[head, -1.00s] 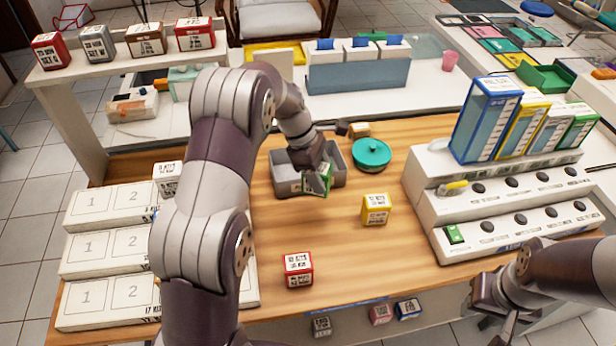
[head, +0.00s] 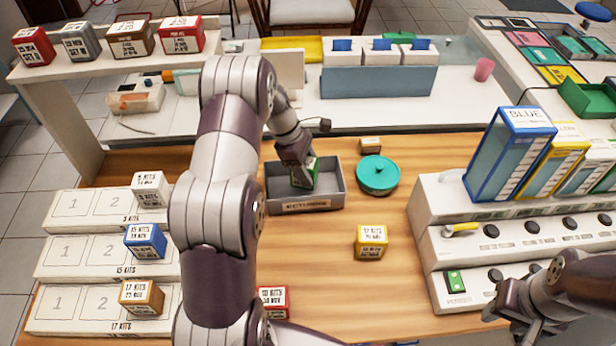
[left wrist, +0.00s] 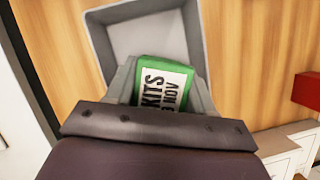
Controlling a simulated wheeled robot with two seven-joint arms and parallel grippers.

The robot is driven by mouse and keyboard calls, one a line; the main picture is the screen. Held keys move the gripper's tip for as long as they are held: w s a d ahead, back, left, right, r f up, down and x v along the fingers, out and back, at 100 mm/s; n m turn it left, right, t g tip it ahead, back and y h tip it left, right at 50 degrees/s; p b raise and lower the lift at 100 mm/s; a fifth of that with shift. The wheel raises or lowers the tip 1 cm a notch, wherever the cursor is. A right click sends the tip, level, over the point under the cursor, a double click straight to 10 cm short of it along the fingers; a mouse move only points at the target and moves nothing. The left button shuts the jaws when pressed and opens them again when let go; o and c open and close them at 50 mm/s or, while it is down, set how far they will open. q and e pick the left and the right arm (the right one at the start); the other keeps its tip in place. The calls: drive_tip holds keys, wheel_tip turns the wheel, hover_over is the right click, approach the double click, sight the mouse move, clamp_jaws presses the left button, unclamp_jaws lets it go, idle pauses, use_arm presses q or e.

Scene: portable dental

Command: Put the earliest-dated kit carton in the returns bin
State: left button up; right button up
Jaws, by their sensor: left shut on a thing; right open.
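My left gripper (head: 302,172) is shut on a green kit carton (head: 307,173), held at the grey returns bin (head: 305,207). In the left wrist view the green carton (left wrist: 164,84) sits between the fingers, its label reading "KITS" and "NOV", the day partly hidden. The bin (left wrist: 150,30) lies beyond it. A yellow carton (head: 371,241) stands on the table right of the bin. A red carton (head: 273,301) is partly hidden behind my left arm. White, blue and brown cartons (head: 150,190) (head: 145,241) (head: 141,296) stand on the left steps. My right gripper (head: 510,318) is open and empty at lower right.
A teal lidded pot (head: 377,175) stands just right of the bin, with a small brown box (head: 370,145) behind it. A white stepped unit with knobs (head: 470,245) fills the right side. Several cartons stand on the upper left shelf (head: 110,61).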

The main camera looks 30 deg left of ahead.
use_arm(q)
drive_tip(key=f, duration=0.3)
drive_tip(key=shift+s+f, duration=0.25)
drive_tip(key=shift+s, duration=0.05)
drive_tip(key=shift+w+f, duration=0.15)
drive_tip(key=shift+w, duration=0.05)
drive_tip(key=shift+f, duration=0.15)
drive_tip(key=o, duration=1)
drive_tip(key=shift+o, duration=0.2)
